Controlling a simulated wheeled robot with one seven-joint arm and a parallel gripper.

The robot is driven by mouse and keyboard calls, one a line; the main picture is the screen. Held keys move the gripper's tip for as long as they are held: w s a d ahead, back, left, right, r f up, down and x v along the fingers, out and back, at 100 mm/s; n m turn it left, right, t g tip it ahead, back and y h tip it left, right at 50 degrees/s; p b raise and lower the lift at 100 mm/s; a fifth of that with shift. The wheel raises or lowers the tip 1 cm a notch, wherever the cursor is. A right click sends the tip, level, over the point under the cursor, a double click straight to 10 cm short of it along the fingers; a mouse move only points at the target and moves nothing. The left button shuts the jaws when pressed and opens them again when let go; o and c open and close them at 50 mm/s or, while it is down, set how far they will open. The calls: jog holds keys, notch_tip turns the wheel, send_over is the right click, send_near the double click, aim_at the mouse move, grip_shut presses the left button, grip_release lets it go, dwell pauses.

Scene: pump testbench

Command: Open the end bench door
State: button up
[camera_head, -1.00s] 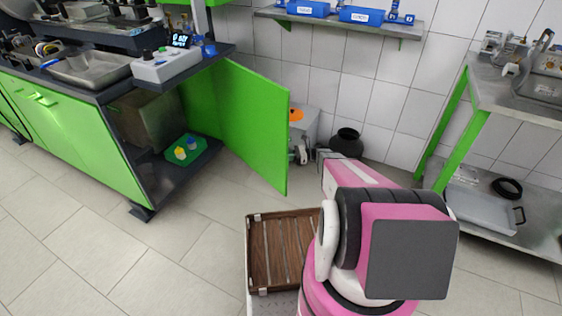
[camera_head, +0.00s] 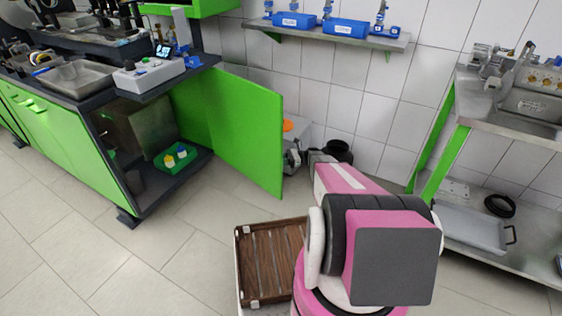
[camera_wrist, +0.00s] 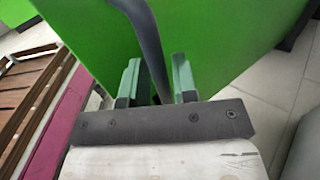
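The green end bench door (camera_head: 240,130) stands swung wide open, out from the dark bench end (camera_head: 140,190). It also fills much of the wrist view (camera_wrist: 225,35). A dark curved door handle (camera_wrist: 146,28) runs down between the green fingers of my gripper (camera_wrist: 158,82). The fingers sit close on both sides of the handle and look shut on it. The contact itself is partly hidden. In the head view my gripper (camera_head: 318,157) is just right of the door's free edge, and its fingertips are not clear there.
Inside the open bench is a green tray (camera_head: 170,166) with yellow and blue pieces. A wooden-slatted crate (camera_head: 268,262) is beside my arm. A black pot (camera_head: 338,150) stands by the wall. A metal shelf rack (camera_head: 480,235) is at right. Floor in front of the bench is clear.

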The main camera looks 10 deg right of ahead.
jog(key=shift+o, duration=0.4)
jog(key=shift+d, duration=0.1)
jog(key=shift+d, duration=0.25)
jog(key=d, duration=1)
jog(key=shift+w, duration=0.25)
jog(key=shift+d, duration=0.1)
